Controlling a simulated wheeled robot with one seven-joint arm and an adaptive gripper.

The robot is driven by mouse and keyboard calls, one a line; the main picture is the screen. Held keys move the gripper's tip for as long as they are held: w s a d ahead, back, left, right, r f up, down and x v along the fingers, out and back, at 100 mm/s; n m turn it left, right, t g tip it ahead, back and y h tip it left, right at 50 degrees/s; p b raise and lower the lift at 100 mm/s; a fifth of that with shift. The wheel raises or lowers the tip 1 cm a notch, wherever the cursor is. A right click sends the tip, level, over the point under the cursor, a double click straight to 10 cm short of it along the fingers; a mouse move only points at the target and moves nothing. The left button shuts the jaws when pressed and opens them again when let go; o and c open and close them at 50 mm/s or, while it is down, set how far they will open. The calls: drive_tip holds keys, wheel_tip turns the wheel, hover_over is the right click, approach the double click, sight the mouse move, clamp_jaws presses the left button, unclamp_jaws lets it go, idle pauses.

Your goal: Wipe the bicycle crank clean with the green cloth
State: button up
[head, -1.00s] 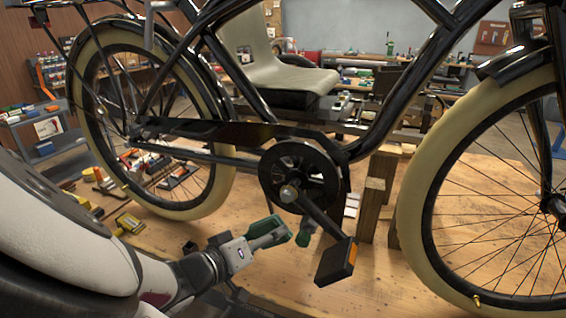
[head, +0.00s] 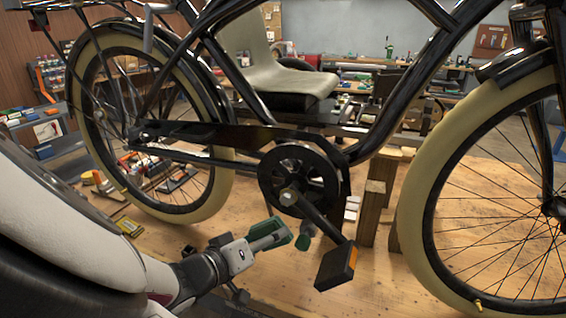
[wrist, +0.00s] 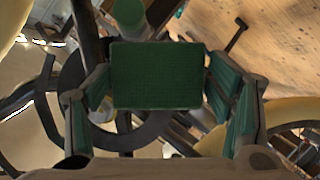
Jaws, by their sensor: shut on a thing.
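The black bicycle crank (head: 316,216) slants from the chainring hub down to a pedal (head: 336,264) with an orange reflector in the head view. My gripper (head: 270,236) is left of the crank and below the chainring (head: 298,178), apart from the crank arm in this view. In the wrist view, the green cloth (wrist: 157,76) looks like a flat rectangular block between my green-padded fingers, and my gripper is shut on it. Another green rounded piece (head: 304,241) shows between my gripper and the crank; I cannot tell what it is.
Wooden blocks (head: 370,215) stand behind the crank. Small tools lie at left. The tabletop below the pedal is clear.

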sight(288, 214)
drive_tip(key=shift+w+d+b, duration=0.35)
drive_tip(key=shift+w+b, duration=0.05)
drive_tip(key=shift+w, duration=0.5)
drive_tip(key=shift+w+d+b, duration=0.3)
drive_tip(key=shift+w+b, duration=0.15)
drive_tip(key=shift+w, duration=0.4)
drive_tip(key=shift+w+d+b, duration=0.35)
drive_tip(key=shift+w+b, duration=0.05)
drive_tip(key=shift+w, duration=0.5)
drive_tip(key=shift+w+d+b, duration=0.35)
drive_tip(key=shift+w+b, duration=0.15)
drive_tip(key=shift+w, duration=0.4)
drive_tip(key=shift+w+a+r+p, duration=0.2)
drive_tip(key=shift+a+r, duration=0.3)
drive_tip(key=shift+a, duration=0.15)
drive_tip(key=shift+w+a+r+p, duration=0.15)
drive_tip(key=shift+a+r+p, duration=0.05)
drive_tip(key=shift+a+r, duration=0.35)
drive_tip(key=shift+w+a+r, duration=0.3)
drive_tip(key=shift+a+r, duration=0.25)
drive_tip(key=shift+a, duration=0.1)
drive_tip(key=shift+w+a+r, duration=0.25)
drive_tip(key=shift+a+r, duration=0.25)
drive_tip(key=shift+a, duration=0.15)
